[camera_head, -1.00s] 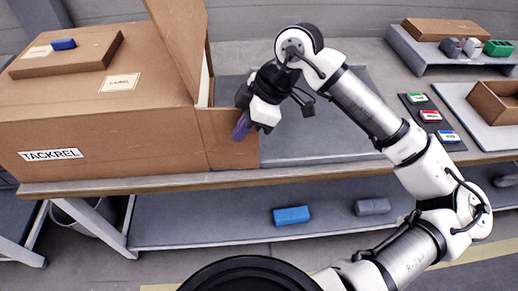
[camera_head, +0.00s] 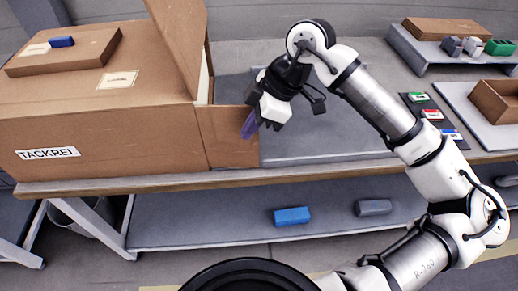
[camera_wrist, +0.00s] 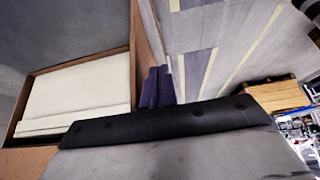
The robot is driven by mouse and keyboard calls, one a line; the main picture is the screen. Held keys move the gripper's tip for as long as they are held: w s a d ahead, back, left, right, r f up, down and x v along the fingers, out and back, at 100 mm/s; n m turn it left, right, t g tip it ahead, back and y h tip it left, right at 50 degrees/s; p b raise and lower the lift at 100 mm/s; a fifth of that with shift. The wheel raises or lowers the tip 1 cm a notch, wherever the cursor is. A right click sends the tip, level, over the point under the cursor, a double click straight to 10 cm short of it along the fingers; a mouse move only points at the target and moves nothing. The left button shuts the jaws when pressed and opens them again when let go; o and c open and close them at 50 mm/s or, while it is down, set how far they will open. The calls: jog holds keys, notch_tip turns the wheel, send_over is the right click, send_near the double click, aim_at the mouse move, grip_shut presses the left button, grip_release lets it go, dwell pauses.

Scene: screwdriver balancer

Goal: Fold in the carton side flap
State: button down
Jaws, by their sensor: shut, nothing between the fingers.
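The large brown carton (camera_head: 110,125) stands on the table at the left, marked TACKREL. Its open end faces right. One tall flap (camera_head: 183,45) stands up at that end, and the side flap (camera_head: 229,137) sticks out to the right at the near edge. My gripper (camera_head: 249,125) is shut and empty, its purple fingers by the side flap's outer part; I cannot tell whether they touch it. In the wrist view, the shut fingers (camera_wrist: 158,88) are just right of a brown cardboard panel (camera_wrist: 147,45). Pale contents (camera_wrist: 75,95) show in the carton opening.
A flat brown box (camera_head: 65,55) with a blue block lies on the carton. Grey table surface is free right of the carton. A dark strip with coloured labels (camera_head: 432,115) and an open box (camera_head: 495,103) lie farther right. A lower shelf (camera_head: 245,215) holds blue and grey blocks.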

jog(key=shift+w, duration=0.1)
jog(key=shift+w+d, duration=0.15)
jog(key=shift+w, duration=0.45)
jog(key=shift+w+d+b, duration=0.15)
jog(key=shift+w+b, duration=0.05)
jog(key=shift+w, duration=0.55)
jog(key=shift+w+d+b, duration=0.1)
jog(key=shift+w+b, duration=0.05)
jog(key=shift+w, duration=0.6)
jog(key=shift+w+a, duration=0.2)
jog(key=shift+w, duration=0.65)
jog(key=shift+w+a, duration=0.15)
jog(key=shift+w, duration=0.65)
